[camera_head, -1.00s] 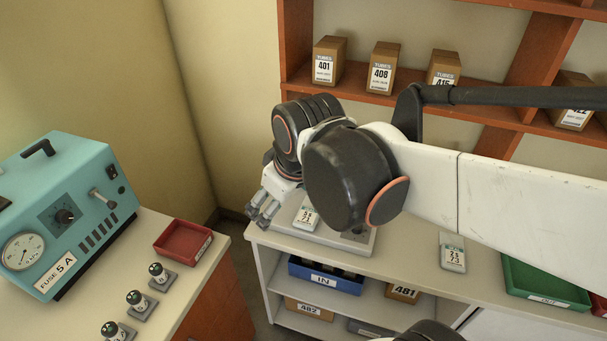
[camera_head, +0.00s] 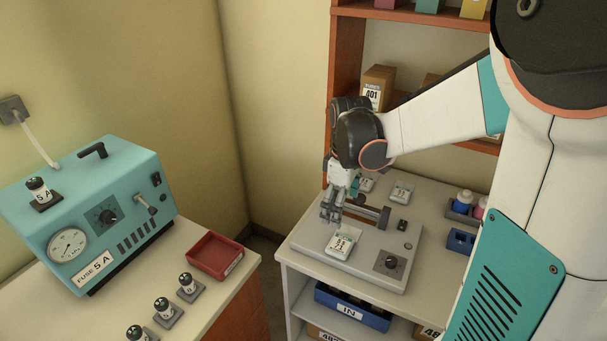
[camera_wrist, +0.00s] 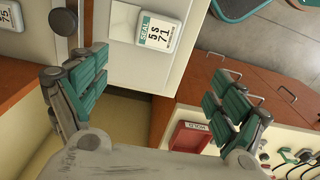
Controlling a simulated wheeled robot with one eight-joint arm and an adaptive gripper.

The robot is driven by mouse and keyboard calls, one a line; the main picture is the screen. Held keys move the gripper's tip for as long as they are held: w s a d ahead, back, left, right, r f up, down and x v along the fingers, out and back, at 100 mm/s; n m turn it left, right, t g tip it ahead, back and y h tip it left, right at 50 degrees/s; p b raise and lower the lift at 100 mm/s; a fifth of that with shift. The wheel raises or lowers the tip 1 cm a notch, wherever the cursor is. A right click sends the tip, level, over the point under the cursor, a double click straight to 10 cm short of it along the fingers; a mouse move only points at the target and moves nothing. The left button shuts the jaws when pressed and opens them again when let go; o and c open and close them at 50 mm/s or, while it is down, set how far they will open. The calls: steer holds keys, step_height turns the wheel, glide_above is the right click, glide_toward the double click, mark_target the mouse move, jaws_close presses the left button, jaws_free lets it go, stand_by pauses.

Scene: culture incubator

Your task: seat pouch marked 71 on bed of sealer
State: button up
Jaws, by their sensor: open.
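The pouch marked 71 (camera_head: 342,242) is a pale flat packet with a green-topped label. It lies on the front left part of the grey sealer (camera_head: 358,263). The wrist view shows its label, reading SEAL, 5 s and 71, on the pouch (camera_wrist: 158,33) near an edge of the pale surface. My gripper (camera_head: 331,214) is just behind and above the pouch in the head view, apart from it. Its teal fingers (camera_wrist: 155,97) are spread wide with nothing between them. The sealer's dark bar (camera_head: 366,212) is partly hidden by my gripper.
Two other pouches (camera_head: 402,191) lie behind the sealer. Coloured bottles (camera_head: 464,200) and a blue holder (camera_head: 461,240) stand to its right. A teal instrument (camera_head: 90,215) and red tray (camera_head: 215,255) are on the left counter. A blue IN bin (camera_head: 352,308) is below.

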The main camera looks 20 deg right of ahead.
mark_target(338, 243)
steer(key=shift+w+d+f, duration=0.15)
steer(key=shift+d+f, duration=0.15)
steer(key=shift+d, duration=0.25)
step_height(338, 243, down, 14)
steer(key=b, duration=0.4)
steer(key=shift+r+b, duration=0.1)
steer(key=shift+b, duration=0.3)
steer(key=c, duration=1.2)
